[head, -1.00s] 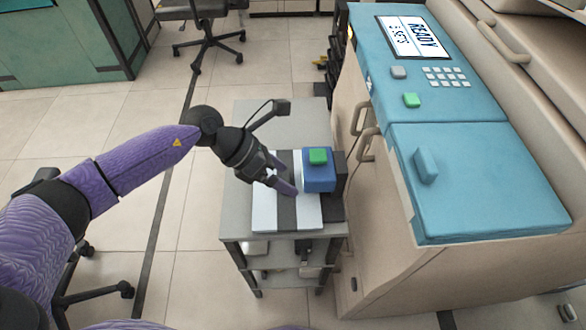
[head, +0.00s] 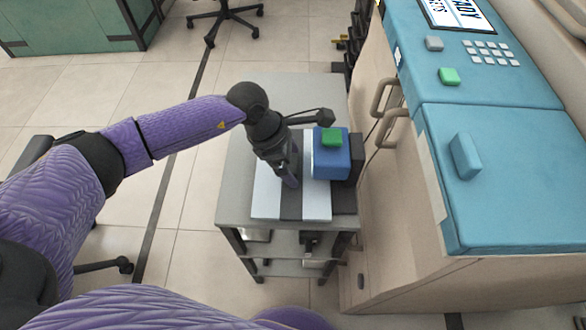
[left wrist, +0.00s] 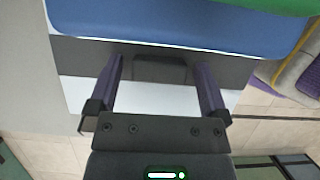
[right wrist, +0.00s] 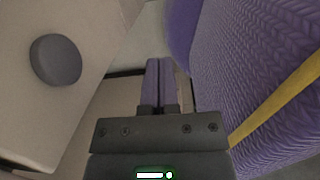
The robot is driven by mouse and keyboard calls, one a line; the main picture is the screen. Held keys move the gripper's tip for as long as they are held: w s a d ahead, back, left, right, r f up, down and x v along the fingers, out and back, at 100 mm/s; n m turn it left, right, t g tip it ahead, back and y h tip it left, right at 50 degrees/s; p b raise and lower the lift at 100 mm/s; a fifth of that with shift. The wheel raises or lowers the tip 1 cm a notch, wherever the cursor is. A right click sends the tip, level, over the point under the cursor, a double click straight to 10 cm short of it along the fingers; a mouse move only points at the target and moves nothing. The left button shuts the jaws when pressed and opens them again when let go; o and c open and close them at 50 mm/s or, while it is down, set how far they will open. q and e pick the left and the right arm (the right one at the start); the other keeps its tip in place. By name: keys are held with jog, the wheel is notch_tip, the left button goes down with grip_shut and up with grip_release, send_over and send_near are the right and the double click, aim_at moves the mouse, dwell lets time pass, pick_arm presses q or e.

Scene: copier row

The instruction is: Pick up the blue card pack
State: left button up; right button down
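A blue block (head: 330,164) with a green piece (head: 331,137) on top stands on the small grey cart (head: 236,190). It is the only small blue thing in view; I cannot tell whether it is the card pack. My left gripper (head: 290,180) points down just left of it, over a white and dark striped base. In the left wrist view the fingers of my left gripper (left wrist: 160,75) are apart with nothing gripped, and the blue block (left wrist: 180,25) fills the top. My right gripper (right wrist: 160,85) shows in the right wrist view with its fingers together and empty.
The copier (head: 500,180), with blue top panels and beige sides, stands close along the cart's right side, its handles (head: 385,125) jutting toward the cart. A wheeled chair base (head: 225,18) is at the back.

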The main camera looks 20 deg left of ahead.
pick_arm(q)
jog(key=c, duration=1.2)
grip_shut()
pick_arm(e)
jog(key=shift+d, duration=0.5)
pick_arm(q)
jog(key=shift+r, duration=0.15)
pick_arm(e)
jog(key=shift+s+r, duration=0.1)
